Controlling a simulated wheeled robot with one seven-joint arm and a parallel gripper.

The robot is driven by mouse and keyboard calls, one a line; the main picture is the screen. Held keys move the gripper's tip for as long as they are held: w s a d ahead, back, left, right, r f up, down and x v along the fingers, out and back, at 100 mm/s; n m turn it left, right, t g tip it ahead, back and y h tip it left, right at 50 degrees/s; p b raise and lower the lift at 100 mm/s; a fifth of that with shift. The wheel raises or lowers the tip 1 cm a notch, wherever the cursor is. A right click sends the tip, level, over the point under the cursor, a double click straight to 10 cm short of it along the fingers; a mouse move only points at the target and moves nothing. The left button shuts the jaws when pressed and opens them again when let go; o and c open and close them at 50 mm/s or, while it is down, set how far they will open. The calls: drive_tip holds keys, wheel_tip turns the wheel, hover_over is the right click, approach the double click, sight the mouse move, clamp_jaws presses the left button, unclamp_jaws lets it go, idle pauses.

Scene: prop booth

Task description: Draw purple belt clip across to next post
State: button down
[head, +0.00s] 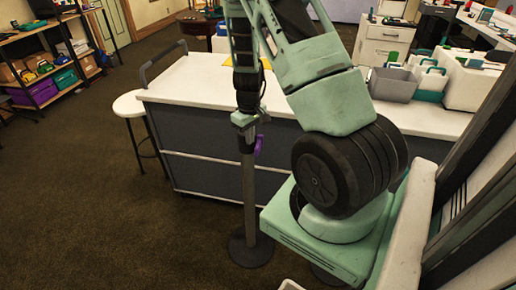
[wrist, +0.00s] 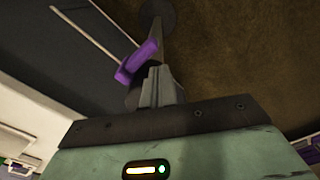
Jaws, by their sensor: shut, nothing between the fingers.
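A grey post (head: 249,195) stands upright on a round dark base (head: 250,250) in front of the counter. The purple belt clip (head: 258,145) shows at the right side of the post near its top. My gripper (head: 246,122) is at the top of the post, just above the clip. In the wrist view the purple clip (wrist: 136,64) lies just past and left of my shut fingertips (wrist: 158,82), apart from their grasp. The post (wrist: 157,36) runs away behind them to its base. How the clip is fixed to the post is hard to see.
A white-topped counter (head: 190,90) stands behind the post, with a white stool (head: 129,104) at its left. Grey bins (head: 395,84) sit on its right. A dark round base (head: 326,275) shows partly below my arm. The carpet at left is clear.

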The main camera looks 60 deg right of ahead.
sight(250, 149)
drive_tip(key=shift+s+a+f+b, duration=0.15)
drive_tip(key=shift+f+b, duration=2.1)
drive_tip(key=shift+f, duration=0.7)
drive_tip(key=shift+r, duration=0.2)
drive_tip(key=s+d+b, duration=0.4)
drive_tip(key=s, duration=0.7)
drive_tip(key=s+d+b, duration=0.4)
drive_tip(key=s+d, duration=0.1)
drive_tip(key=s, duration=0.6)
drive_tip(key=s+d+b, duration=0.4)
drive_tip(key=s+d, duration=0.1)
drive_tip(key=s, duration=0.6)
drive_tip(key=shift+s+d, duration=0.2)
drive_tip(key=shift+s, duration=0.15)
drive_tip(key=shift+r, duration=0.2)
wheel_tip(250, 149, up, 8)
drive_tip(key=p, duration=0.6)
drive_tip(key=shift+f, duration=0.1)
